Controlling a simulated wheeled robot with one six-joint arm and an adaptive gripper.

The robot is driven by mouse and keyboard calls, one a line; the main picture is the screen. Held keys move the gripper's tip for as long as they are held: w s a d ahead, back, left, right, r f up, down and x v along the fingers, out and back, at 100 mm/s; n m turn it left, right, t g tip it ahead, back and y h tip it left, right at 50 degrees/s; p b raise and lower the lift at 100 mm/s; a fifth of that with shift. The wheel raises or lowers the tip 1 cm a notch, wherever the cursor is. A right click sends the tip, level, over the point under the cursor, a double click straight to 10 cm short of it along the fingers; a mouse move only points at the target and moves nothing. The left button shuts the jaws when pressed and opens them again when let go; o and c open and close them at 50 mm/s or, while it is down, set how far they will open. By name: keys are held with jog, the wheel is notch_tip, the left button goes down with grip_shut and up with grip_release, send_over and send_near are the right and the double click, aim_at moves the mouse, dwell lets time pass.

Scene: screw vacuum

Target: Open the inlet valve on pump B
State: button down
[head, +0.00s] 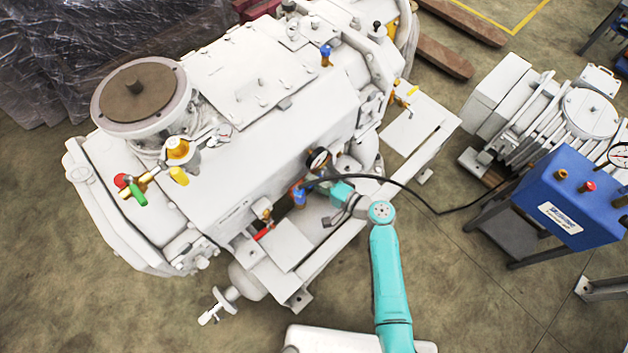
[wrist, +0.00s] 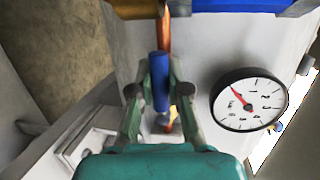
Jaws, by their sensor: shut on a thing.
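A large white vacuum pump (head: 260,150) fills the middle of the head view; the small lettering on its side is too small to read. A valve with a blue handle (head: 299,197) sits on its near side, below a round gauge (head: 317,158). My gripper (head: 328,207) is beside this valve in the head view, its fingertips hard to make out there. In the wrist view my gripper (wrist: 161,75) is shut on the blue handle (wrist: 160,85), one finger on each side. An orange-brown rod (wrist: 164,35) shows beyond it. The gauge (wrist: 247,101) is just right of the fingers.
A red handle (head: 262,233) sits close to the lower left of the blue one. A black hose (head: 400,183) runs from the valve area over my arm toward a blue box (head: 570,197) on the right. The pump's white base rail (head: 335,252) lies below my gripper.

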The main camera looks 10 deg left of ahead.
jog(key=c, duration=1.1)
grip_release()
jog(key=shift+d, duration=0.15)
jog(key=v, duration=1.1)
jog(key=shift+s+d, duration=0.2)
jog(key=shift+d, duration=0.15)
